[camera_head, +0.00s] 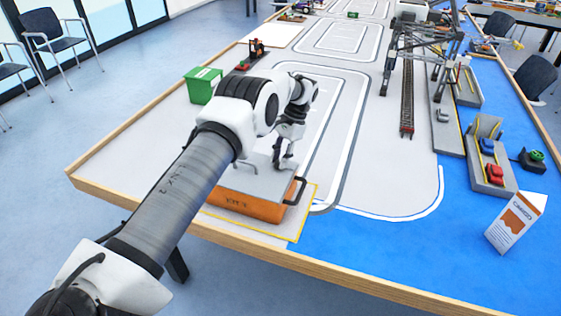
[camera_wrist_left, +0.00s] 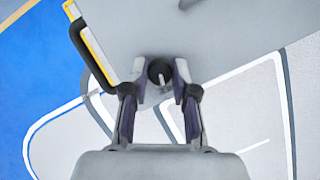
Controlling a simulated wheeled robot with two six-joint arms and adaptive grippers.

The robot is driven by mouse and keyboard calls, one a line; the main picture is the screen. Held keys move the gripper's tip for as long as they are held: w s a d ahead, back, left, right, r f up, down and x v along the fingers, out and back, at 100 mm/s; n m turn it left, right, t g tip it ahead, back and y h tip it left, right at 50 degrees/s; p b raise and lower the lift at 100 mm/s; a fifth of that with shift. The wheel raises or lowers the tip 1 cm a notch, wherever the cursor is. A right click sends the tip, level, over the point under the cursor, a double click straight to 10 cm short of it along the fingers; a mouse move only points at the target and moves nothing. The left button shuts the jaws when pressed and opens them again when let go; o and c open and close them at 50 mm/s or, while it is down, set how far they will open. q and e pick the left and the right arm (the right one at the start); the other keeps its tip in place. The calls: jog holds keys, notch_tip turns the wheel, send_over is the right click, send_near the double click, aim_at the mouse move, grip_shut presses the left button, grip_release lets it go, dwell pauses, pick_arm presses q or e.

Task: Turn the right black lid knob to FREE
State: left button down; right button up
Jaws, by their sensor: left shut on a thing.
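An orange box (camera_head: 246,206) with a grey lid (camera_head: 262,178) stands near the table's front edge. My left gripper (camera_head: 283,162) is at the far right part of the lid, pointing down. In the left wrist view, my left gripper (camera_wrist_left: 160,85) is shut on a round black knob (camera_wrist_left: 159,69) on the grey lid (camera_wrist_left: 230,35), one finger on each side. A pale pointer mark shows on the knob; I cannot read any FREE label. My gripper hides the knob in the head view. The right gripper is not in view.
A black side handle (camera_head: 295,191) sticks out at the box's right end. A green box (camera_head: 203,85) stands behind my left arm. A model gantry crane (camera_head: 425,50) stands at the back right, and a printed card (camera_head: 515,223) at the front right.

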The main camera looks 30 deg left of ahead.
pick_arm(q)
jog(key=shift+f+n+h+b, duration=0.2)
jog(key=shift+n+h+b, duration=0.15)
jog(key=shift+n, duration=0.75)
jog(key=c, duration=0.9)
grip_release()
jog(key=shift+w, duration=0.15)
notch_tip(320, 180, up, 10)
